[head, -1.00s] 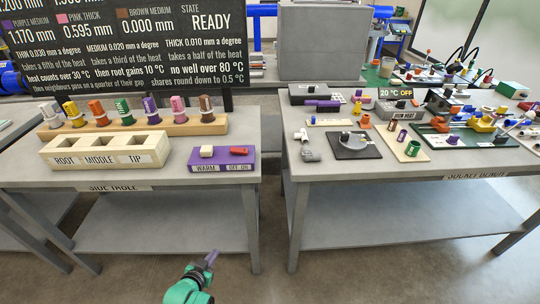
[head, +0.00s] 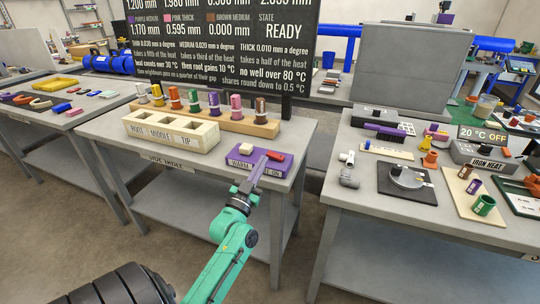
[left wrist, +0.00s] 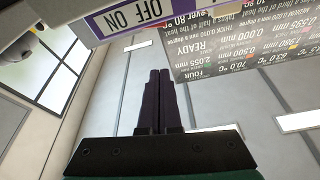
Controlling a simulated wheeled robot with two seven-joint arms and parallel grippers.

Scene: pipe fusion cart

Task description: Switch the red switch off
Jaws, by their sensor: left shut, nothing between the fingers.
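The red switch (head: 276,156) sits on the right part of a purple box (head: 287,165) near the front edge of the side table. An off/on label is below it on the box's front, partly covered by my gripper in the head view. Which way the switch leans I cannot tell. My left gripper (head: 261,161) is shut and empty, its tips overlapping the box just left of the switch in the head view. In the left wrist view the shut fingers (left wrist: 160,74) point toward the box's label (left wrist: 137,14), with a gap; the switch is hidden there. My right gripper is not in view.
A cream knob (head: 245,149) is on the same box, left of the switch. A wooden block with three slots (head: 172,133) stands left of it, and a rack of coloured pieces (head: 240,122) stands behind. The second table (head: 400,208) is to the right, across a gap.

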